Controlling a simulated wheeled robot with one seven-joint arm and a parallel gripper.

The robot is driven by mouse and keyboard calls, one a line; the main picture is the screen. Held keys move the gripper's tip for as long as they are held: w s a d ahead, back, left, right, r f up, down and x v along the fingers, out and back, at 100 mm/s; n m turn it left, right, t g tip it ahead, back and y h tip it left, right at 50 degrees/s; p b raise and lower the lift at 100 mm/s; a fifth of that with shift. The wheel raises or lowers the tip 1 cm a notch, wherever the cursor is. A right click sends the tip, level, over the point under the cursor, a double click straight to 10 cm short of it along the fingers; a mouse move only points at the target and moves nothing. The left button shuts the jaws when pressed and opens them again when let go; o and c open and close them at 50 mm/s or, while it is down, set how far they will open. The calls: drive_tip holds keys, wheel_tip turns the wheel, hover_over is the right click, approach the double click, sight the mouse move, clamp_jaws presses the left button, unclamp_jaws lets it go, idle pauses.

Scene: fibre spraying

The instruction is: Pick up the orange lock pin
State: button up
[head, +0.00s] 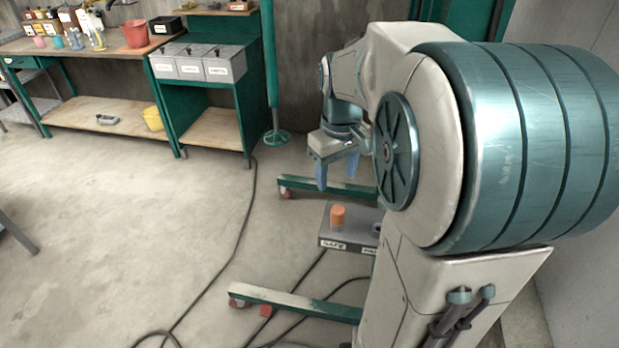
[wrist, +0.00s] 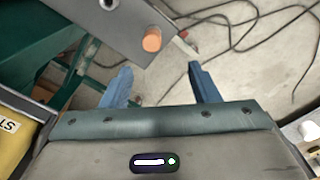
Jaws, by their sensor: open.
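The orange lock pin (head: 338,214) stands upright on top of a grey box (head: 334,242) low in the middle of the head view. In the wrist view the pin (wrist: 152,39) shows as an orange cylinder near the edge of the grey box (wrist: 112,37), ahead of and between my fingers. My gripper (head: 338,178) is open and empty, its blue fingers pointing down, above the box in the head view. In the wrist view my gripper (wrist: 157,80) has its fingers wide apart, and the pin is clear of both.
A green wheeled stand (head: 290,304) has legs spread on the floor around the box. Black cables (wrist: 235,35) lie on the concrete. A workbench with pots (head: 85,52) and a green cabinet with grey bins (head: 205,62) stand at the back left.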

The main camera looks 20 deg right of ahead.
sight(338, 210)
drive_tip(key=f, duration=0.5)
drive_tip(key=d+f+p, duration=0.1)
drive_tip(key=f, duration=0.8)
drive_tip(key=shift+w+d+f+p, duration=0.25)
drive_tip(key=shift+w+f+p, duration=0.05)
drive_tip(key=shift+w, duration=0.1)
drive_tip(key=c, duration=1.1)
